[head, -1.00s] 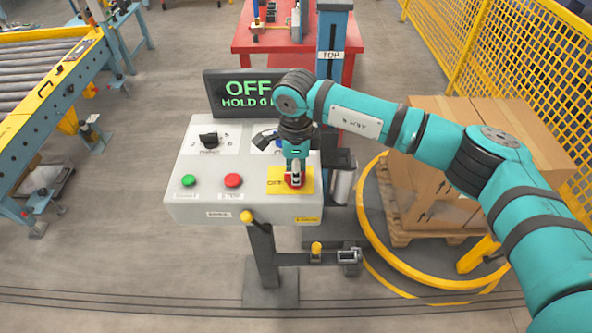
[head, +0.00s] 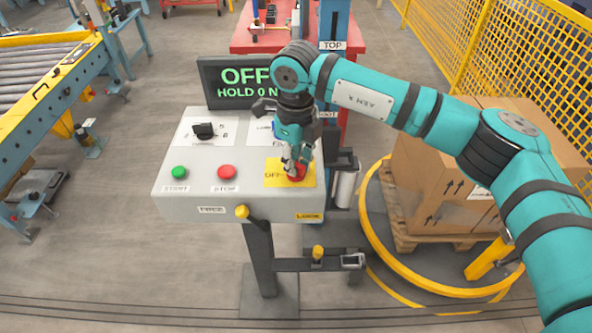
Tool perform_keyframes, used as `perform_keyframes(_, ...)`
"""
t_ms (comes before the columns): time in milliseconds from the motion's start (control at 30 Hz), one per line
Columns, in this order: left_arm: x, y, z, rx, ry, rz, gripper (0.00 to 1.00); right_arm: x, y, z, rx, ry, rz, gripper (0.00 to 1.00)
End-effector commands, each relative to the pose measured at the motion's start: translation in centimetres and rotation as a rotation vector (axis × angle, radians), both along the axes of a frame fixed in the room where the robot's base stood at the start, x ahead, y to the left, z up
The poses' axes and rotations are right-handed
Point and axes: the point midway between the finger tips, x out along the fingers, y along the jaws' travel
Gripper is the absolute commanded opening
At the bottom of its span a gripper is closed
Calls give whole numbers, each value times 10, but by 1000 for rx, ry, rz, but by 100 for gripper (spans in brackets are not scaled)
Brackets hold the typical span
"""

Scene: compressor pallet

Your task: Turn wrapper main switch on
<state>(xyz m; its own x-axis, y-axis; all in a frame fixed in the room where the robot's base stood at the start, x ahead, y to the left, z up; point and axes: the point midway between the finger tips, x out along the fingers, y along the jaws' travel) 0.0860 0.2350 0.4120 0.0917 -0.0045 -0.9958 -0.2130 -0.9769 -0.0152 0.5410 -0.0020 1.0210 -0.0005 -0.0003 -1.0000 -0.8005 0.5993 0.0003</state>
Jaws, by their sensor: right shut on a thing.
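The wrapper control panel (head: 240,206) is a grey sloped box on a post. Its main switch is a red knob (head: 297,173) on a yellow plate (head: 275,180) marked OFF, at the panel's right side. My right gripper (head: 295,168) points down over the plate and is shut on the red knob, partly hiding it. The display (head: 225,84) behind the panel reads OFF and HOLD 0 N in green; my right arm covers its right end. My left gripper is not in view.
The panel also carries a black selector (head: 204,130), a green START button (head: 179,172) and a red STOP button (head: 227,172). Boxes (head: 440,180) on a pallet stand at right inside a yellow ring. A roller conveyor (head: 40,90) is at left. A yellow mesh fence (head: 500,60) runs behind.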

Motion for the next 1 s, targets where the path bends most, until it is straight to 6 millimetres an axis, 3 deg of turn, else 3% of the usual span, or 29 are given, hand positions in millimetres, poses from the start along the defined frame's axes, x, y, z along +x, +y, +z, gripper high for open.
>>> perform_keyframes(33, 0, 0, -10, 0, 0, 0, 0, 1, 0, -3, 1, -5, -45, 0)
perform_keyframes(500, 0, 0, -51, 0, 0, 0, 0, 1, 0, -2, 1, -4, -492, 0)
perform_keyframes(1000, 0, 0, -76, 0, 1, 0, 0, 1, 0, 0, 3, -3, -853, 0)
